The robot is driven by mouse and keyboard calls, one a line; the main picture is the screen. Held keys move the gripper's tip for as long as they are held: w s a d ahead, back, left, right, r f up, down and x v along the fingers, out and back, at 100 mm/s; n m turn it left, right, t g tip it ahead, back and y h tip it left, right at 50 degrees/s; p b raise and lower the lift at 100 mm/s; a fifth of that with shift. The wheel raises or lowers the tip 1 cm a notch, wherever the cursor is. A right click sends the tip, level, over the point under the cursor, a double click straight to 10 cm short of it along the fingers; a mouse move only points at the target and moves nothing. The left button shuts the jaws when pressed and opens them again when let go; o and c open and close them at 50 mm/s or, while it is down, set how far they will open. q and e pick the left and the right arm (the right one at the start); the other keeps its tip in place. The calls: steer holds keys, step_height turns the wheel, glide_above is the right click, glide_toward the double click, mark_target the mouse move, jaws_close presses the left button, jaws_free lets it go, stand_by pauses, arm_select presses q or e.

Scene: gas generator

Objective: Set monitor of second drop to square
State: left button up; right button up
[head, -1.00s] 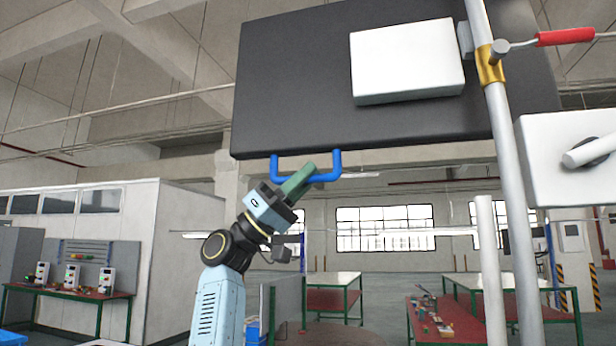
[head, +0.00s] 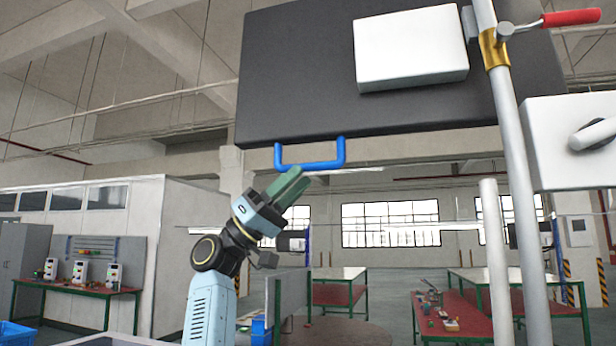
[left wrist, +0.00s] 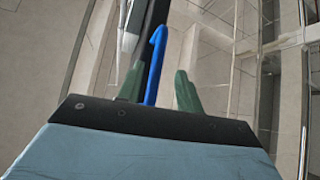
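The monitor is a large dark panel (head: 300,80) hanging at the upper middle and right of the head view. A blue U-shaped handle (head: 312,165) sticks down from its lower edge. My left gripper (head: 299,175) has green fingers and is just below the handle. In the left wrist view its two fingers (left wrist: 160,82) are spread apart. The blue handle (left wrist: 155,62) shows between or just beyond them, and I see no grip on it. Whether a finger touches the handle is unclear. My right gripper is not in view.
A white box (head: 410,48) sits on the panel's front. A grey pole (head: 515,150) with a red-handled valve (head: 571,18) stands right of it, and another white box (head: 560,145) is at the far right. Benches and a low white building stand behind. Open air surrounds my left gripper's lower side.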

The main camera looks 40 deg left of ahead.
arm_select(q)
steer(key=b+v, duration=0.2)
steer(key=v, duration=0.7)
